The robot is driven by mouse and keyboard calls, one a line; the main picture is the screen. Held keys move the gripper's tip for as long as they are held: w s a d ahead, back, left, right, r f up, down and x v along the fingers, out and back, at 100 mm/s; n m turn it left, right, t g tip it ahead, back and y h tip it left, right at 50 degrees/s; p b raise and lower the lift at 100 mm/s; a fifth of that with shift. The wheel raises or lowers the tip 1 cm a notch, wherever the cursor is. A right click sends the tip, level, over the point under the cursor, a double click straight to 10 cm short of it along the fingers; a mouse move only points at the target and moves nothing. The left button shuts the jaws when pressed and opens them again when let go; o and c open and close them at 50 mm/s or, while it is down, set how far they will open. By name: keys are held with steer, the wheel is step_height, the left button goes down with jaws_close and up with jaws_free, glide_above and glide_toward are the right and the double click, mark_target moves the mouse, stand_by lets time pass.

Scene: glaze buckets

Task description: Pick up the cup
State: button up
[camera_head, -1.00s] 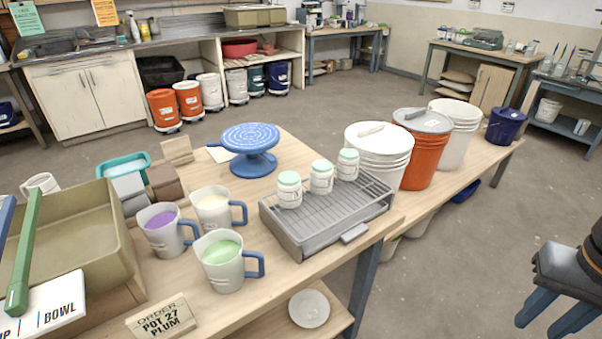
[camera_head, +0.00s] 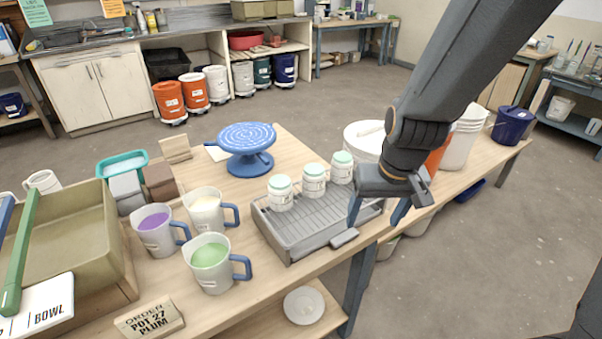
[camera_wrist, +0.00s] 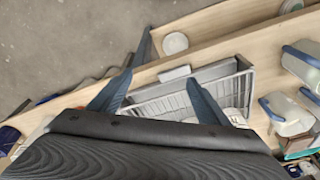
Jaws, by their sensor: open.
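Three cups with blue handles stand on the table in the head view. One holds purple liquid (camera_head: 158,229), one cream liquid (camera_head: 207,210) and one green liquid (camera_head: 211,263). The purple and cream cups stand behind the green one. My gripper (camera_head: 377,214) is open, fingers pointing down, over the right end of the grey rack tray (camera_head: 308,233), to the right of the cups. In the wrist view my gripper (camera_wrist: 150,95) shows its two blue fingers apart with nothing held. Parts of the cups (camera_wrist: 287,112) show at that view's right edge.
Three lidded jars (camera_head: 314,180) stand on the rack tray. A blue turntable (camera_head: 247,146) is behind the cups. An olive basin (camera_head: 75,240) is at left. Buckets (camera_head: 462,140) stand at right.

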mark_target(315, 172)
steer(key=w+a+r+t+p, duration=0.1)
steer(key=w+a+p, duration=0.1)
steer(key=w+a, duration=0.2)
steer(key=w+a+r+n+t+p, duration=0.1)
steer(key=w+a+r+p, duration=0.1)
steer(key=w+a, duration=0.2)
steer(key=w+a+r+t+p, duration=0.1)
steer(key=w+a+t+p, duration=0.1)
steer(key=w+a, duration=0.2)
steer(key=shift+w+a+r+n+y, duration=0.1)
steer(key=shift+a+r+n+y, duration=0.05)
steer(key=shift+n+y, duration=0.15)
steer(key=x, duration=0.2)
steer(key=shift+w, duration=0.2)
steer(key=shift+p+x, duration=0.7)
steer(key=shift+x, duration=2.05)
steer(key=shift+s, duration=0.15)
steer(key=c, duration=1.3)
